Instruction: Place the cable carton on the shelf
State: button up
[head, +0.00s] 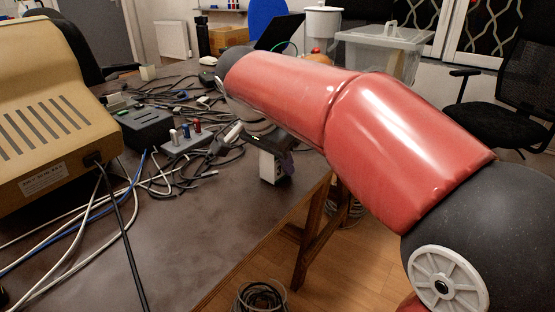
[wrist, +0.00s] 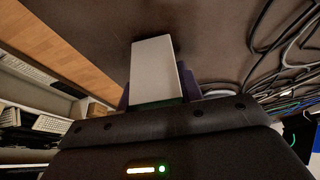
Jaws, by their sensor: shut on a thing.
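The cable carton (head: 269,168) is a small white box with dark marks on its side, near the table's right edge in the head view. My gripper (head: 281,150) is above it and shut on its upper part, partly hidden behind my red arm. In the wrist view the carton (wrist: 153,65) shows a plain pale face between the dark purple fingers of my gripper (wrist: 158,92). Whether its base touches the table cannot be told. A wall shelf (head: 222,10) with small items is at the far back; whether it is the task's shelf is unclear.
The dark table (head: 170,240) holds tangled cables, a black box (head: 146,128), a grey power strip (head: 188,142) and a beige machine (head: 50,110) at left. A clear bin (head: 385,50) stands behind my arm. A black chair (head: 505,100) is at right.

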jog(key=shift+f, duration=0.15)
jog(key=o, duration=0.6)
jog(key=shift+f, duration=0.1)
jog(key=o, duration=0.5)
jog(key=shift+c, duration=0.2)
